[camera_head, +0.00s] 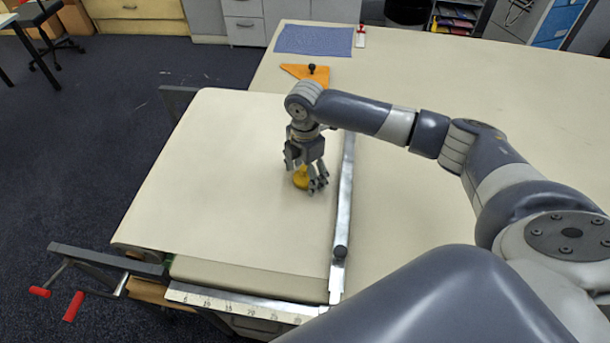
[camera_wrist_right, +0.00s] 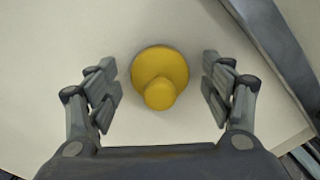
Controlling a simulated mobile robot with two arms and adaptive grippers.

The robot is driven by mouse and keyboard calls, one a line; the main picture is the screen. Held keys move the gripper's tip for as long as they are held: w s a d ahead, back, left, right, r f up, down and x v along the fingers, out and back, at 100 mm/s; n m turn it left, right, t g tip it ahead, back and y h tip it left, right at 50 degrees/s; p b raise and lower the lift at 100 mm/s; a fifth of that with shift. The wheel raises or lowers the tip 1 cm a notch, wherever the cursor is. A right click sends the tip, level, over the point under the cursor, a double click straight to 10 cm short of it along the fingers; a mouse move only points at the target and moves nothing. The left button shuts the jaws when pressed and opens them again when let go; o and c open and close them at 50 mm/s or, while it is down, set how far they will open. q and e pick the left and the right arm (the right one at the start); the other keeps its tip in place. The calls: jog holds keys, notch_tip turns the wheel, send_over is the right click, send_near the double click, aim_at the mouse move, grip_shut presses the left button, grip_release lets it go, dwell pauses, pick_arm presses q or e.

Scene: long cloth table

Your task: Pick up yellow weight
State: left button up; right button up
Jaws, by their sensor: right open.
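The yellow weight (camera_head: 300,178) stands on the pale cloth of the table, partly hidden by my right gripper in the head view. In the right wrist view the yellow weight (camera_wrist_right: 160,76) shows as a round base with a smaller round knob. My right gripper (camera_head: 306,188) points down over it. Its fingers are open, one on each side of the weight, with a gap on both sides in the right wrist view (camera_wrist_right: 160,88). My left gripper is not in view.
A metal rail (camera_head: 342,215) with a black knob runs just right of the weight. An orange triangular piece (camera_head: 304,73) with a black knob and a blue mat (camera_head: 314,40) lie farther back. The cloth (camera_head: 215,180) left of the weight is clear. Red-handled cranks (camera_head: 74,305) stick out at the front left.

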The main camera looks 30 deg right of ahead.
jog(key=shift+r, duration=0.1)
jog(key=c, duration=1.5)
jog(key=shift+c, duration=0.2)
